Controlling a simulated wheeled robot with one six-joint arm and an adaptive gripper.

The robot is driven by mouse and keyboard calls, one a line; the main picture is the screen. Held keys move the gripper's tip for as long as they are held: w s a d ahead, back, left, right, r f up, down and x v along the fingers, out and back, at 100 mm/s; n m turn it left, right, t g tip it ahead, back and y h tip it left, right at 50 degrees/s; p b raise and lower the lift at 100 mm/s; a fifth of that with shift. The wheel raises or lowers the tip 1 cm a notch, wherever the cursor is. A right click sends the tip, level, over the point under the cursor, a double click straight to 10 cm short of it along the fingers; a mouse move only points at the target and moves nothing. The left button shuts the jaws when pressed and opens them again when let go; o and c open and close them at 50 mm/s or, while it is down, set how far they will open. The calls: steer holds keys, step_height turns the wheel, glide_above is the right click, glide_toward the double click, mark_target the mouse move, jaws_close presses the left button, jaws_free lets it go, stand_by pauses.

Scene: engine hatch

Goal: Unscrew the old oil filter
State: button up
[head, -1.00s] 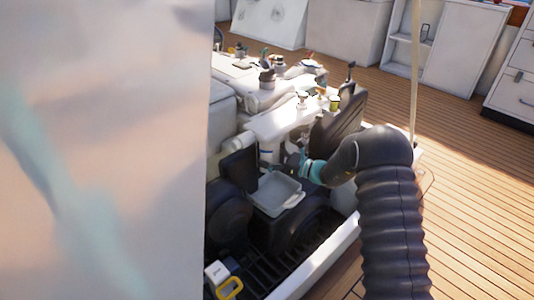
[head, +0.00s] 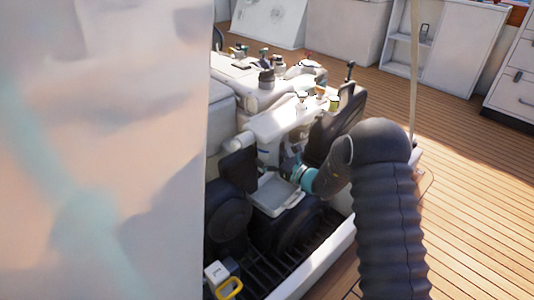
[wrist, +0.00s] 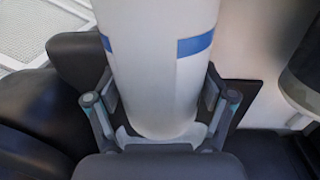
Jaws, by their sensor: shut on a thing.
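The oil filter (wrist: 160,75) is a white cylinder with a blue band, and it fills the middle of the wrist view. My gripper (wrist: 160,100) is shut on it, with one finger on each side near its rounded end. In the head view my gripper (head: 290,168) reaches in at the engine's side, just above a pale grey tray. The filter is small there and largely hidden, so I cannot tell whether its threads are still engaged.
The grey tray (head: 273,206) lies below my gripper on the dark engine parts. A white box with a yellow ring (head: 229,289) lies at the front of the bay. A pale upright post (head: 414,65) stands right of the hatch. Wooden deck (head: 470,200) at right is clear.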

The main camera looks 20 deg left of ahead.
steer(key=shift+s+a+r+m+t+h, duration=0.1)
steer(key=shift+a+m+t+h, duration=0.05)
steer(key=shift+m+t+h, duration=0.6)
steer(key=shift+s+a+m+t+h, duration=0.1)
steer(key=shift+m+t+h, duration=0.15)
steer(key=shift+m+t, duration=0.5)
steer(key=o, duration=1.5)
steer(key=shift+a+n, duration=0.1)
steer(key=shift+n, duration=0.2)
steer(key=shift+o, duration=0.2)
steer(key=shift+w+d, duration=0.1)
steer(key=shift+d, duration=0.2)
steer(key=shift+w+d+n+g+y, duration=0.1)
steer(key=shift+n+g+y, duration=0.4)
steer(key=shift+n+g, duration=0.1)
steer(key=shift+n+g+y, duration=0.6)
steer(key=shift+n+g, duration=0.45)
steer(key=shift+g, duration=0.55)
steer(key=shift+n+g+y, duration=0.6)
steer(key=shift+n+g, duration=0.45)
steer(key=shift+g, duration=0.55)
